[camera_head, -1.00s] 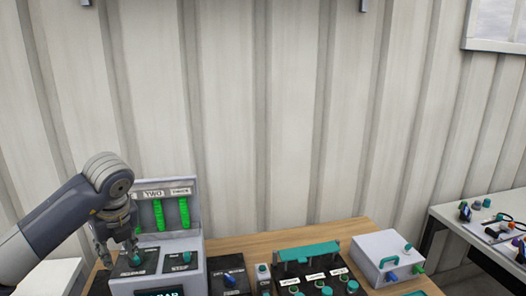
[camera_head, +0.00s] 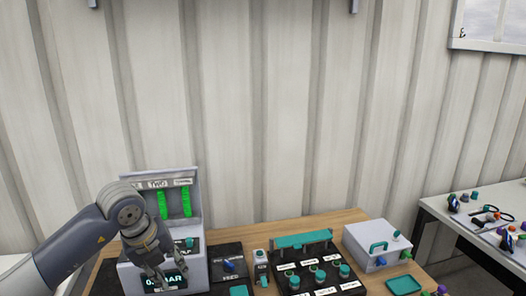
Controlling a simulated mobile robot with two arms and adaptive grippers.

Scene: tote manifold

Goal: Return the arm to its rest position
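My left arm comes in from the left edge, and its gripper (camera_head: 166,274) hangs in front of the grey console (camera_head: 197,240) at the left end of the table. Its fingers look apart, with nothing seen between them. They partly cover the dark display (camera_head: 176,282) with bright lettering. Two green bar gauges (camera_head: 174,204) stand on the console's upright panel. A teal knob (camera_head: 189,242) shows just right of the gripper; the other control on the console's left is hidden behind the arm. My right gripper is not in view.
On the wooden table (camera_head: 258,236), a black panel with a blue knob (camera_head: 229,264), a black block with several teal knobs (camera_head: 318,277) and a grey box with a teal handle (camera_head: 377,246) stand to the right. A white side table (camera_head: 446,216) holds small parts. The corrugated wall is behind.

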